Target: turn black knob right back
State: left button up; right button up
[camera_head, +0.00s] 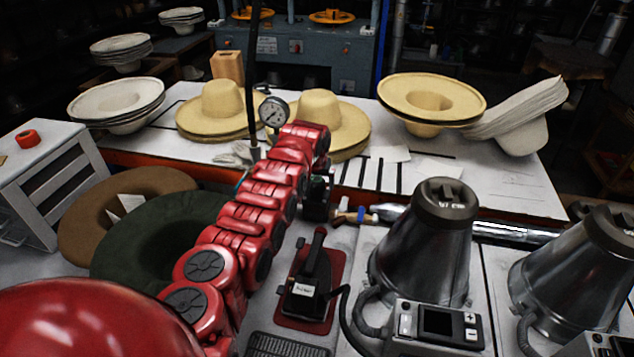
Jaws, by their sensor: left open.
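My left arm comes in from the lower left, all red, and bends down at its far end. My left gripper (318,208) is dark and small there, pointing down near the table's front edge by the gauge; it is open, its fingertips partly hidden. I cannot clearly make out a black knob at the gripper; the arm may cover it. A round pressure gauge (273,112) stands just left of the wrist. A dark cap (445,203) tops the nearer metal cone, to the right of the gripper and apart from it. My right gripper is not in view.
A black-handled iron (312,275) rests on a red pad below the gripper. A second metal cone (575,270) stands at right. Straw hats (222,102) and pale hat stacks (118,98) cover the white table. Brown (120,190) and green hat brims lie left of my arm.

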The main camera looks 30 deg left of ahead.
aim_at(317, 179)
pick_arm(q)
jog(key=p+v, duration=0.3)
jog(key=p, duration=0.2)
jog(key=shift+w+r, duration=0.1)
jog(key=shift+r, duration=0.25)
jog(key=p+v, duration=0.2)
jog(key=v, duration=1.1)
jog(key=shift+s+r, duration=0.3)
jog(key=shift+s, duration=0.05)
